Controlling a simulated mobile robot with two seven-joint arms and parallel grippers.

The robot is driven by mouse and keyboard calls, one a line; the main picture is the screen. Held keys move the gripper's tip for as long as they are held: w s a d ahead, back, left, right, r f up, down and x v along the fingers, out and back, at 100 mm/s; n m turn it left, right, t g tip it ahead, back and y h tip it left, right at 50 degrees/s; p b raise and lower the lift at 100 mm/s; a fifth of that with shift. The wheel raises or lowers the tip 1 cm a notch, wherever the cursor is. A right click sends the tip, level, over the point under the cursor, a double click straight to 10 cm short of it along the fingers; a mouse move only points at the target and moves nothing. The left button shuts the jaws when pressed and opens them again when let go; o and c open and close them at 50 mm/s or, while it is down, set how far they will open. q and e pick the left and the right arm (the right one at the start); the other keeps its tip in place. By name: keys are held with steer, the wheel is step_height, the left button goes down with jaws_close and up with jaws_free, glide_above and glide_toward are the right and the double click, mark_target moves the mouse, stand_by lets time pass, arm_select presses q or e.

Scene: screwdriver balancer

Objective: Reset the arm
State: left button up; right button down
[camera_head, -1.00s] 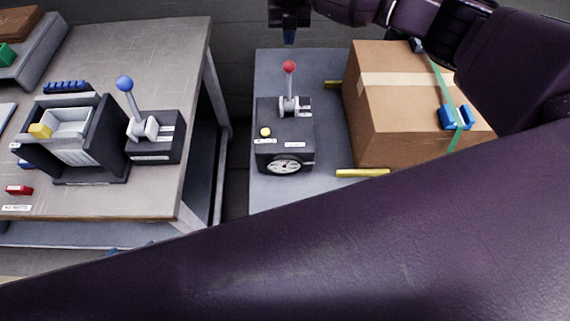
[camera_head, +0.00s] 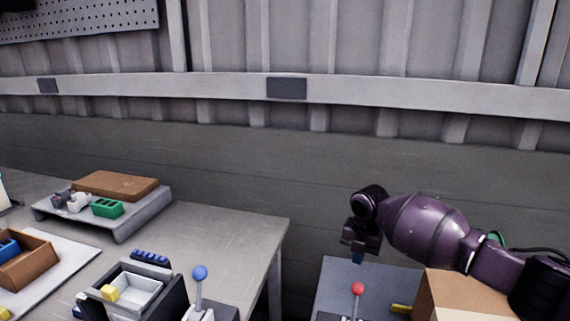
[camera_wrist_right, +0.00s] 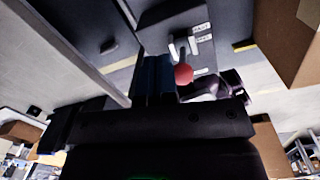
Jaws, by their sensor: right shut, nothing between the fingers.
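My right arm reaches in from the right in the head view. Its gripper (camera_head: 357,258) points down, shut and empty, above the far part of a grey table. In the right wrist view the shut fingers (camera_wrist_right: 153,80) show beside the red ball (camera_wrist_right: 184,75) of a lever. The gap between fingers and ball is hard to judge. In the head view the red-knobbed lever (camera_head: 357,290) stands at the bottom edge, nearer than the gripper. Most of its dark box is cut off. My left gripper is not in view.
A cardboard box (camera_head: 455,295) stands below my right forearm. On the left table are a blue-knobbed lever (camera_head: 200,274), a dark holder with a pale tray (camera_head: 135,290), and a raised grey stand (camera_head: 125,220). A ribbed wall rises behind.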

steer(key=w+a+r+m+t+y, duration=0.3)
steer(key=a+r+m+t+y, duration=0.25)
steer(key=a+m+t, duration=0.5)
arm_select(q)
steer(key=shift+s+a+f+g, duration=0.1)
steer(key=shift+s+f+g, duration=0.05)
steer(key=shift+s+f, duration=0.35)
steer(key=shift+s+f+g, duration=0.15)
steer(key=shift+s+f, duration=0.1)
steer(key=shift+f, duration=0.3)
arm_select(e)
steer(key=s+d+f+m+h, duration=0.2)
steer(key=s+d+f+m, duration=0.4)
steer(key=s, duration=0.8)
steer(key=s+d+f+m+h, duration=0.1)
steer(key=s+d+f+m, duration=0.5)
steer(key=s+f, duration=0.4)
steer(key=s+d+f+m+h, duration=0.2)
steer(key=s+d+f+m, duration=0.4)
steer(key=s, duration=1.2)
step_height(320, 180, down, 2)
steer(key=shift+s+f+h, duration=0.1)
steer(key=shift+s+h, duration=0.1)
steer(key=shift+h, duration=0.15)
steer(key=shift+m, duration=0.25)
